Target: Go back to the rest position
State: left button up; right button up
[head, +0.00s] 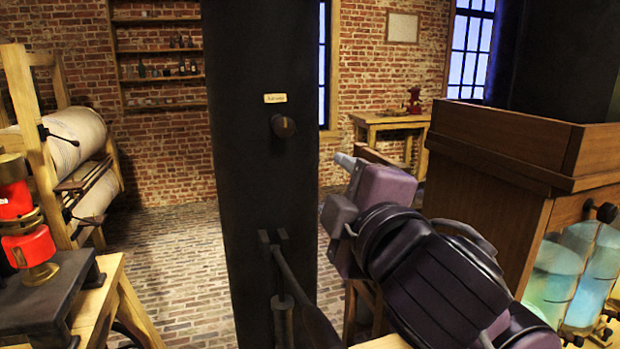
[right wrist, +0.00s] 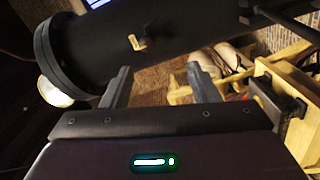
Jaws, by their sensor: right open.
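My right arm comes in from the lower right of the head view. Its purple and black gripper (head: 345,161) is raised between the dark column and the wooden cabinet, pointing to the upper left. In the right wrist view the two grey fingers (right wrist: 158,72) stand well apart with nothing between them. My left gripper is not in the head view.
A black column (head: 265,190) with a label, knob and lever fills the centre. A wooden cabinet (head: 490,205) and glass jars (head: 552,284) of blue-green liquid stand at right. A wooden bench (head: 115,305) with a red device is at left. Brick floor is open behind.

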jog(key=d+f+m+g+h, duration=0.2)
jog(key=d+f+m+g, duration=0.15)
jog(key=f, duration=0.85)
jog(key=d+f+m+g+h, duration=0.1)
jog(key=d+f+m+g, duration=0.3)
jog(key=f, duration=0.9)
jog(key=s+d+f+m+g+h, duration=0.1)
jog(key=s+d+f+m+g, duration=0.25)
jog(key=s+f, duration=0.55)
jog(key=s+d+f+m+g+h, duration=0.1)
jog(key=s+d+f+m+g, duration=0.1)
jog(key=s+d+f+m, duration=0.65)
jog(key=a+f+n+g, duration=0.1)
jog(key=a+f+n, duration=0.1)
jog(key=f, duration=1.3)
jog(key=a+f+n+g, duration=0.1)
jog(key=a+f+n, duration=0.1)
jog(key=f, duration=1.3)
jog(key=s+d+f, duration=0.2)
jog(key=s+f, duration=0.8)
jog(key=s+d+f+g, duration=0.1)
jog(key=s+f, duration=0.9)
jog(key=f, duration=0.1)
jog(key=shift+d, duration=0.4)
